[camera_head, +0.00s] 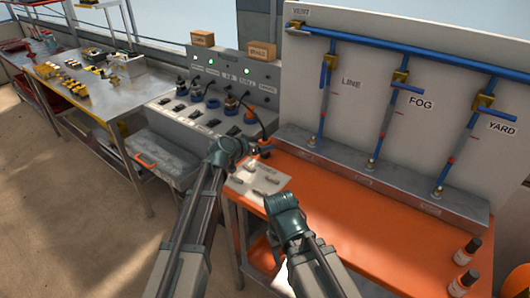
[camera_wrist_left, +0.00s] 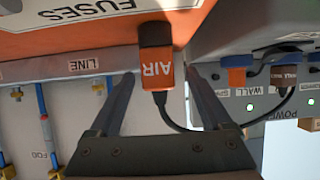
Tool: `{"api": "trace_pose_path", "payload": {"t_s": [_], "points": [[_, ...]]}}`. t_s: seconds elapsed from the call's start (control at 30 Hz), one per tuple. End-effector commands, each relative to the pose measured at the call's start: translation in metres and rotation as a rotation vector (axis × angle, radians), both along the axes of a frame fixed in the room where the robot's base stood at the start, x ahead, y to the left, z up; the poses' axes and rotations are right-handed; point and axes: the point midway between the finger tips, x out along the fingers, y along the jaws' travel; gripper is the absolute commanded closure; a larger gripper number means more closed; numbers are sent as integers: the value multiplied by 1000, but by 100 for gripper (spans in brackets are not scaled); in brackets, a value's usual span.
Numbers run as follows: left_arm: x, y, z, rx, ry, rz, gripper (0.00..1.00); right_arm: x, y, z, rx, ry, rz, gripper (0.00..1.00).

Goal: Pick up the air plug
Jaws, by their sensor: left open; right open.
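The air plug (camera_wrist_left: 157,70) is an orange block marked AIR with a dark end and a black cable. In the left wrist view it lies between the two fingers of my open left gripper (camera_wrist_left: 160,72), with a gap on each side. In the head view my left gripper (camera_head: 254,150) is at the left end of the orange bench, and the small plug (camera_head: 265,152) shows just beyond it, partly hidden. My right gripper (camera_head: 287,205) is lower, over the bench's front left part; its fingertips are hard to make out.
A grey power panel (camera_head: 228,68) with several plugs and sockets stands behind left. A white plate (camera_head: 258,178) with small parts lies on the orange bench (camera_head: 365,215). A pipe board (camera_head: 375,85) stands behind it.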

Motion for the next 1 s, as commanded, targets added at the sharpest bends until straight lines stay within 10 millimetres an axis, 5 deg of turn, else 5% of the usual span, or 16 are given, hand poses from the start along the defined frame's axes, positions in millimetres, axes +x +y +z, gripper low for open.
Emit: {"api": "trace_pose_path", "payload": {"t_s": [0.27, 0.6, 0.83, 1.0], "points": [[6, -5, -6, 1, 0, 0, 18, 0, 0, -6, 0, 0, 0, 50], [37, -28, -28, 1, -1, 0, 18, 0, 0, -28, 0, 0, 0, 50], [36, -29, -27, 1, -1, 0, 18, 0, 0, -27, 0, 0, 0, 50], [36, -28, -27, 0, 0, 1, 48, 0, 0, -27, 0, 0, 0, 50]]}}
